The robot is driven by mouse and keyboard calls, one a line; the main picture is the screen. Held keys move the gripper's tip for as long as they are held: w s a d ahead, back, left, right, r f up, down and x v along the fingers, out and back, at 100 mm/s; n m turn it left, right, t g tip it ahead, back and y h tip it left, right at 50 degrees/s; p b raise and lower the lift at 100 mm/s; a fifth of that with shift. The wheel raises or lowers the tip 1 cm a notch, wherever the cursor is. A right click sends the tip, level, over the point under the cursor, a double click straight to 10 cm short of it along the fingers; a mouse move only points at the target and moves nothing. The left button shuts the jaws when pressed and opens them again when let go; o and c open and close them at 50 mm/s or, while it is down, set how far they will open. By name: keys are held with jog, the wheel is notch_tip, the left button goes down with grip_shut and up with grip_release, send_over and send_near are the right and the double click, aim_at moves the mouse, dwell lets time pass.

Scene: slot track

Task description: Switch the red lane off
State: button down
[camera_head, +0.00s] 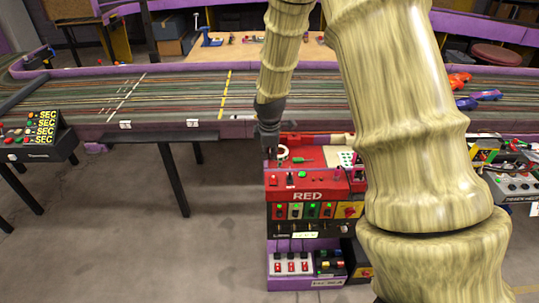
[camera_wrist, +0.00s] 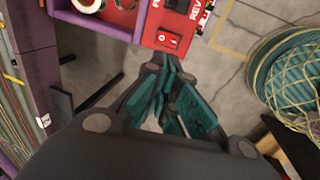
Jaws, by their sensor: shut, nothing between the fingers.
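The red lane's control station (camera_head: 307,196) has a red sloped top marked RED and several green-lit switches on its front. My gripper (camera_head: 270,152) points down at the back left edge of this station in the head view. In the wrist view, my gripper (camera_wrist: 164,72) has its teal-padded fingers together and empty. A red rocker switch (camera_wrist: 168,40) on the red panel (camera_wrist: 120,18) shows just beyond the fingertips there. I cannot tell whether the fingers touch it. Some panel lettering is cut off by the frame.
The striped slot track (camera_head: 170,95) with purple edges runs behind. A black control box (camera_head: 38,140) with SEC labels is at the left, and another control station (camera_head: 515,185) is at the right. Teal coiled material (camera_wrist: 290,75) lies at the right of the wrist view. Floor at left is mostly clear.

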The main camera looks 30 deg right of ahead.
aim_at(273, 180)
jog(key=shift+p+x, duration=0.9)
jog(key=shift+x, duration=5.1)
jog(key=shift+w, duration=0.1)
